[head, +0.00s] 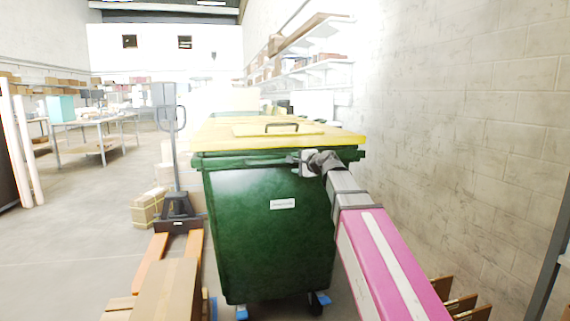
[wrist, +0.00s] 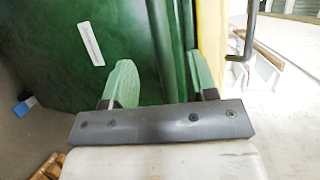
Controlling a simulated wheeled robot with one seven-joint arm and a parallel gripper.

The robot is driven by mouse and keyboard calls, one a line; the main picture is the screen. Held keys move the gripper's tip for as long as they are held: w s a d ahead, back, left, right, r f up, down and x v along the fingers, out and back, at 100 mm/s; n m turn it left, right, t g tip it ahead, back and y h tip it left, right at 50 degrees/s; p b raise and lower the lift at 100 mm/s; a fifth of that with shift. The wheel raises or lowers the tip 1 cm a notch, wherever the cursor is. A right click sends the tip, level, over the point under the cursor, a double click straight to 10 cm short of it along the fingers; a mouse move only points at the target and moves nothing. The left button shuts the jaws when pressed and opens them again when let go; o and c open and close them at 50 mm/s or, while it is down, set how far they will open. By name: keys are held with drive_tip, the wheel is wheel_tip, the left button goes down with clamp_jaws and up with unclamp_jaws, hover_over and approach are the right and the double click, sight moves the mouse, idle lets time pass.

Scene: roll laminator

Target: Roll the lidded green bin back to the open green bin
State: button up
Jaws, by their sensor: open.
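The lidded green bin (head: 265,235) stands upright in the middle of the head view, its yellow lid (head: 225,133) closed with a dark handle on top. A white label is on its front and blue-marked wheels show below. My gripper (head: 312,163) is at its front rim, right of centre. In the wrist view my gripper (wrist: 163,82) is open, its green fingers apart with the bin's rim (wrist: 182,40) running between or just beyond them; contact cannot be told. A thin green edge (head: 236,113) shows behind the lid; whether it is the open green bin is unclear.
A pallet jack (head: 172,215) with orange forks and a cardboard box (head: 166,290) stand close on the left. A block wall (head: 470,130) with shelves runs along the right. Wooden pieces (head: 465,303) lie at lower right. Open floor (head: 75,215) is at left.

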sight(284, 162)
drive_tip(key=x, duration=1)
drive_tip(key=shift+s, duration=0.1)
drive_tip(key=shift+d, duration=0.1)
clamp_jaws()
